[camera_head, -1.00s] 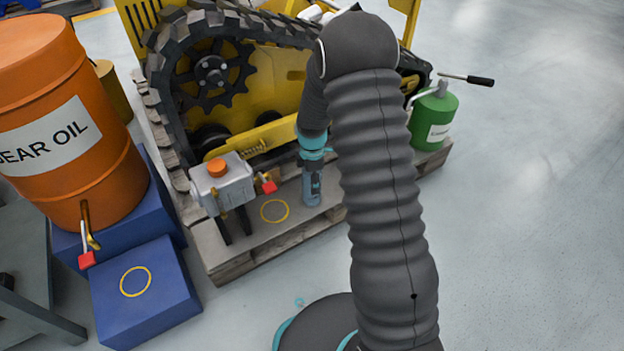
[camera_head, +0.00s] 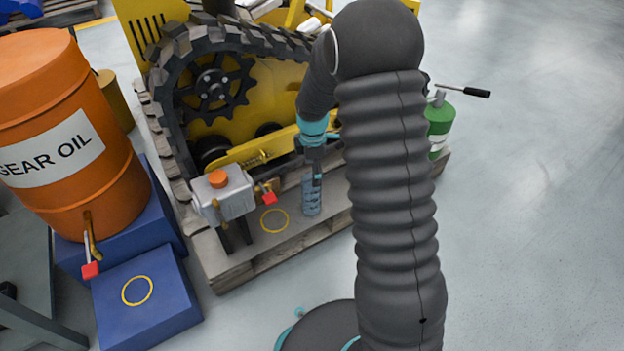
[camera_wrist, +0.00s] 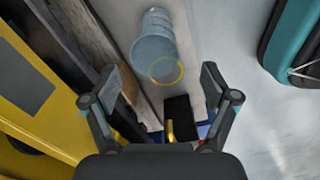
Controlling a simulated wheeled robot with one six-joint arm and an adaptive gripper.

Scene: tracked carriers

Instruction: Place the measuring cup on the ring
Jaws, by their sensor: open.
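The measuring cup (camera_head: 312,197), a blue-grey translucent cylinder, stands upright on the wooden pallet, to the right of a yellow ring (camera_head: 275,220) and apart from it. A second yellow ring (camera_head: 137,291) lies on the blue box at the lower left. My gripper (camera_head: 317,180) is just above the cup, overlapping its top in the head view. In the wrist view my gripper (camera_wrist: 160,90) has its fingers spread with nothing between them. The cup (camera_wrist: 153,38) shows beyond the fingertips, with a yellow ring (camera_wrist: 167,70) at its lower edge.
A grey box with an orange cap (camera_head: 230,195) and red-handled tap stands left of the pallet ring. The tracked carrier (camera_head: 225,85) rises behind. A green can (camera_head: 438,120) is right; open floor beyond.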

